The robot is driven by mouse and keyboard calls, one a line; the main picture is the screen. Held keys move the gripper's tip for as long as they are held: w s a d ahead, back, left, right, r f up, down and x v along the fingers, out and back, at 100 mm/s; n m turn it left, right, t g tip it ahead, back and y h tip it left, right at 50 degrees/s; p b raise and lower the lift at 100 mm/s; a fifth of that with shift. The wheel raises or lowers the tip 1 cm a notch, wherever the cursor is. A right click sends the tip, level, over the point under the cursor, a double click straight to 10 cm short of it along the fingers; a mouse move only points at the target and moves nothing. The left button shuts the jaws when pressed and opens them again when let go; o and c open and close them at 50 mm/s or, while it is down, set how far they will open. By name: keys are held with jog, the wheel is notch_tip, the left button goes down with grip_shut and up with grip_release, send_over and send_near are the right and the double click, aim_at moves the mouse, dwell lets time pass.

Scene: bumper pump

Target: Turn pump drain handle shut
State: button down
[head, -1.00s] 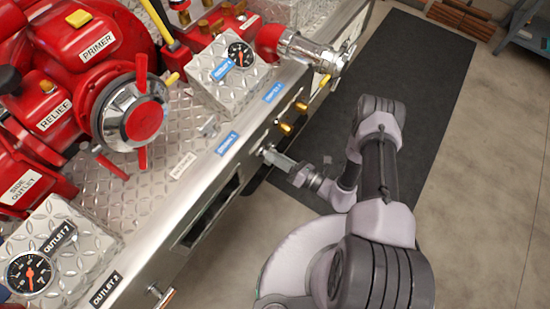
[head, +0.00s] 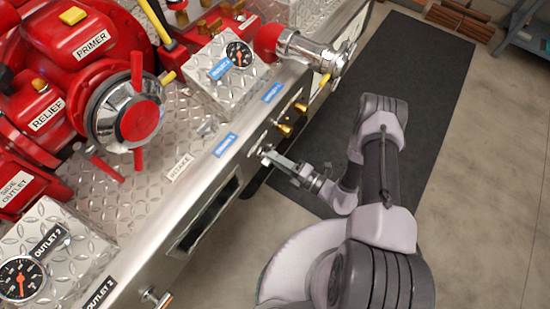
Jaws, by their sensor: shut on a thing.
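My gripper (head: 274,159) reaches in from the right to the front face of the steel pump panel (head: 215,178). It is shut on a small drain handle low on that face, below and right of a blue label (head: 224,145). The fingers hide most of the handle, so its exact angle cannot be read. Two brass-coloured handles (head: 285,127) stick out of the same face just above and right of my gripper, apart from it.
The red pump (head: 70,80) with its chrome-and-red handwheel (head: 138,116) stands on the panel's left. A chrome outlet (head: 315,52) juts out at the top. A dark mat (head: 420,75) and bare floor (head: 490,200) lie to the right.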

jog(key=shift+m, duration=0.3)
dwell(0.4)
jog(key=c, duration=1.5)
grip_release()
jog(key=p+v, duration=0.4)
jog(key=v, duration=1.3)
jog(key=shift+s+d+f, duration=0.1)
jog(key=shift+s+d, duration=0.05)
jog(key=shift+s, duration=0.05)
